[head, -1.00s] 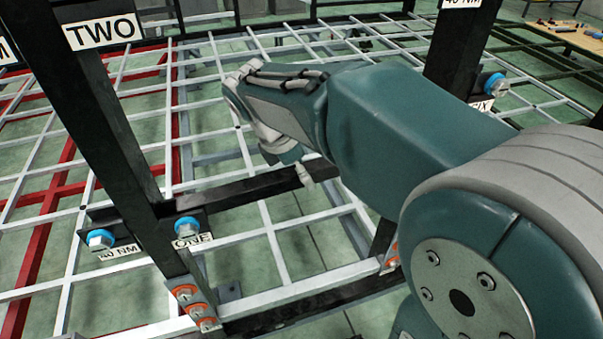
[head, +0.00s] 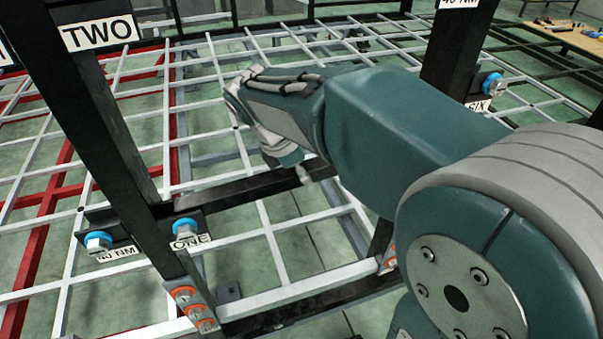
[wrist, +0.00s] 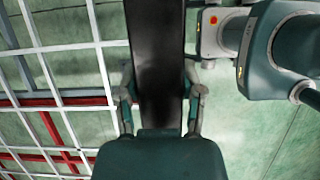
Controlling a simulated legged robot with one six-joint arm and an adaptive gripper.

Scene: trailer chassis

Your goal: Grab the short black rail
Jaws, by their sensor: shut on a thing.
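The short black rail (head: 240,190) lies level across the white grid in the head view, running from the upright post at the left to under my gripper. In the wrist view the rail (wrist: 157,40) runs straight away from the palm as a wide dark bar. My gripper (wrist: 160,88) has a finger on each side of the rail and is shut on it. In the head view my gripper (head: 304,172) is mostly behind my own arm, with only a fingertip showing at the rail. The rail's right end is hidden there.
A black post with the sign TWO (head: 100,33) stands at the left. Blue-ringed bolts (head: 187,229) and orange-ringed bolts (head: 195,308) sit at its lower end. Another black post (head: 455,50) stands at the right. White and red bars (head: 45,240) form an open grid over the floor.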

